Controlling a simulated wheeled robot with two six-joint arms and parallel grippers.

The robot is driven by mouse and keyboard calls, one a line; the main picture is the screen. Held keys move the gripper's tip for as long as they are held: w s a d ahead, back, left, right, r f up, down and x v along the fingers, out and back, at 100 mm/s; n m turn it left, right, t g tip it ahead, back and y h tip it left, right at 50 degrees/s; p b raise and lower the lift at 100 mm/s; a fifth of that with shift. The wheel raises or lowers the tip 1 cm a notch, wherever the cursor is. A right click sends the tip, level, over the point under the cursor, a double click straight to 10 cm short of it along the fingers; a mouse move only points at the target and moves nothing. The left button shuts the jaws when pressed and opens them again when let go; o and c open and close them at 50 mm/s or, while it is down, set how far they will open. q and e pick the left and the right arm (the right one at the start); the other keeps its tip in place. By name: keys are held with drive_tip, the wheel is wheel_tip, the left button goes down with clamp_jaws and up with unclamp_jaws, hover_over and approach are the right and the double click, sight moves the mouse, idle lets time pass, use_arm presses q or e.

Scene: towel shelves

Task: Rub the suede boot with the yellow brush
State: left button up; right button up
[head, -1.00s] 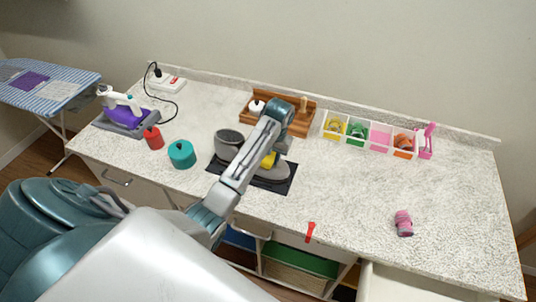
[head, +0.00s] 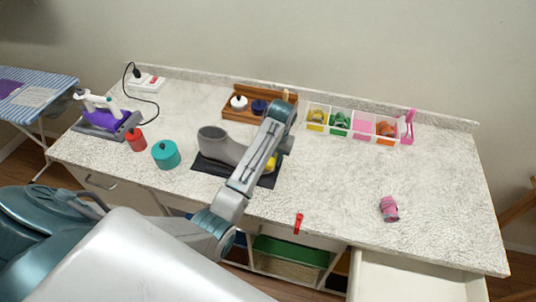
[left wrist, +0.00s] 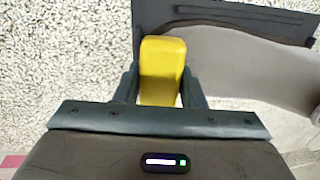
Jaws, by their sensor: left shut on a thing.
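The grey suede boot (head: 222,146) lies on a dark mat (head: 203,165) in the middle of the counter, with its toe end partly hidden behind my left arm. The boot also shows at the right of the left wrist view (left wrist: 250,65). The yellow brush (left wrist: 162,70) is held between the fingers of my left gripper (left wrist: 160,88), which is shut on it. In the head view a bit of the brush (head: 278,163) shows near the boot's toe end. I cannot tell whether it touches the boot. My right gripper is out of view.
A wooden tray (head: 232,113) with pots stands behind the boot. A teal pot (head: 166,155), a red bottle (head: 137,139) and a purple iron (head: 104,117) are left. A divided box (head: 362,138) and pink roll (head: 389,209) are right. A drawer (head: 420,275) is open in front.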

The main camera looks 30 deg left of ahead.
use_arm(q)
drive_tip(key=shift+a, duration=0.15)
drive_tip(key=shift+s+a, duration=0.2)
drive_tip(key=shift+a, duration=0.55)
drive_tip(key=shift+s+a, duration=0.2)
drive_tip(key=shift+a, duration=0.55)
drive_tip(key=shift+s+a+r, duration=0.15)
drive_tip(key=shift+s+a, duration=0.1)
drive_tip(key=shift+a, duration=0.5)
drive_tip(key=shift+s+a+r, duration=0.1)
drive_tip(key=shift+s+a, duration=0.1)
drive_tip(key=shift+a, duration=0.55)
drive_tip(key=shift+c, duration=0.4)
drive_tip(key=shift+w+a+r, duration=0.1)
drive_tip(key=shift+w, duration=0.1)
drive_tip(key=shift+w+d+f, duration=0.15)
drive_tip(key=shift+w+d, duration=0.15)
drive_tip(key=shift+d, duration=0.45)
drive_tip(key=shift+w+d+f, duration=0.1)
drive_tip(key=shift+w+d, duration=0.2)
drive_tip(key=shift+d, duration=0.4)
drive_tip(key=shift+w+d+f, duration=0.1)
drive_tip(key=shift+d, duration=0.75)
drive_tip(key=shift+w+d+f, duration=0.1)
drive_tip(key=shift+w+d, duration=0.05)
drive_tip(key=shift+d, duration=0.25)
drive_tip(key=shift+w+d+f, duration=0.1)
drive_tip(key=shift+d, duration=0.3)
drive_tip(key=shift+f, duration=0.15)
